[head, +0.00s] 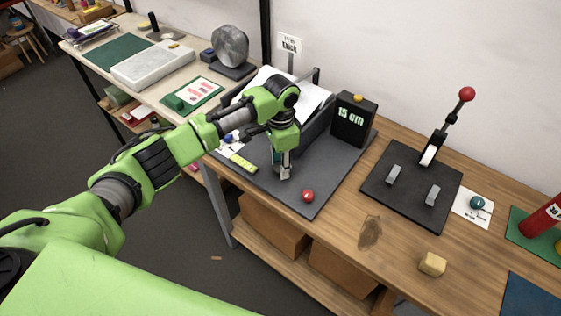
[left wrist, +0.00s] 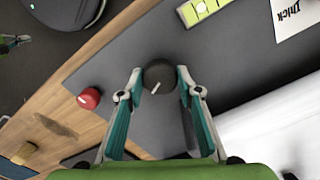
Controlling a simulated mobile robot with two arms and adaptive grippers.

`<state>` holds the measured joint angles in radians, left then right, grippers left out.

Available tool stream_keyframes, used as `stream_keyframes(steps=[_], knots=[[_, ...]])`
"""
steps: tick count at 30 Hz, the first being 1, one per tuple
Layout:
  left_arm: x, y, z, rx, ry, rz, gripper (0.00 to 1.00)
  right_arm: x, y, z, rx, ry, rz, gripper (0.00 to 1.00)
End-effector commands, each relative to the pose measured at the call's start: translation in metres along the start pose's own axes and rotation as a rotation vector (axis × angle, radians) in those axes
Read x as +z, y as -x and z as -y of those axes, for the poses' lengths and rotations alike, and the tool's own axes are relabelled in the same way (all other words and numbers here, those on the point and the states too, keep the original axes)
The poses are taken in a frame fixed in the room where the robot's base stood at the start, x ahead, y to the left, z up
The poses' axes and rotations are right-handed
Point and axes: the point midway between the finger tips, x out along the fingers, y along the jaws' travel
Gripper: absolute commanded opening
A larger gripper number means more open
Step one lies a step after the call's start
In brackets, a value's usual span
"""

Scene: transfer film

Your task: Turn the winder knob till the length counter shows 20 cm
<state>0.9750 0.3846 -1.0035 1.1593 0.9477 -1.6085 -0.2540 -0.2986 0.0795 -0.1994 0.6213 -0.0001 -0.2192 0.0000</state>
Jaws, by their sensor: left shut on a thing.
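The length counter (head: 352,120) is a black box on the dark grey mat and its display reads 15 cm. The winder knob (left wrist: 159,76) is dark and round with a white pointer line, between the fingertips in the left wrist view. My left gripper (head: 283,173) points down over the mat and is shut on the knob; its fingertips (left wrist: 159,82) sit on either side of it. My right gripper is not in view.
A red button (head: 308,196) is on the mat, right of my gripper. A yellow-green strip (head: 243,163) lies left of it. A black lever press (head: 410,185) with a red ball handle stands right. A sponge-like block (head: 432,264) lies on the wooden bench (head: 385,250).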

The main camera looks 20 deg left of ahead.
Motion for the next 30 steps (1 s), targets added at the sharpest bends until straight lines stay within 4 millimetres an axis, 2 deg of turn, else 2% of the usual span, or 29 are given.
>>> stream_keyframes(steps=[2, 3, 4, 14, 17, 20, 30], knots=[[-0.001, 0.0, 0.0, -0.001, -0.002, -0.001, 0.11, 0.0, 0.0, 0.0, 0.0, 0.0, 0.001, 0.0], [-0.001, 0.0, 0.0, -0.001, -0.002, -0.001, 0.43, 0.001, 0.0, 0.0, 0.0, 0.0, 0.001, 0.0], [-0.001, 0.0, 0.0, -0.001, -0.002, -0.001, 0.49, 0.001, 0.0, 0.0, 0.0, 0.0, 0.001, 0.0], [0.0, 0.001, 0.0, -0.001, -0.002, -0.001, 0.49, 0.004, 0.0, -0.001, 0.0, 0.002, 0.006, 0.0], [-0.001, 0.006, 0.001, -0.002, -0.002, -0.003, 0.49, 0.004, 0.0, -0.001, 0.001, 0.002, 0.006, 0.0], [-0.002, 0.02, 0.0, -0.002, -0.003, -0.004, 0.49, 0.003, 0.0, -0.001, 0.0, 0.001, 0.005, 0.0], [-0.001, 0.091, 0.001, -0.002, -0.002, -0.004, 0.49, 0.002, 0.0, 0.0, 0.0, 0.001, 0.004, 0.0]])
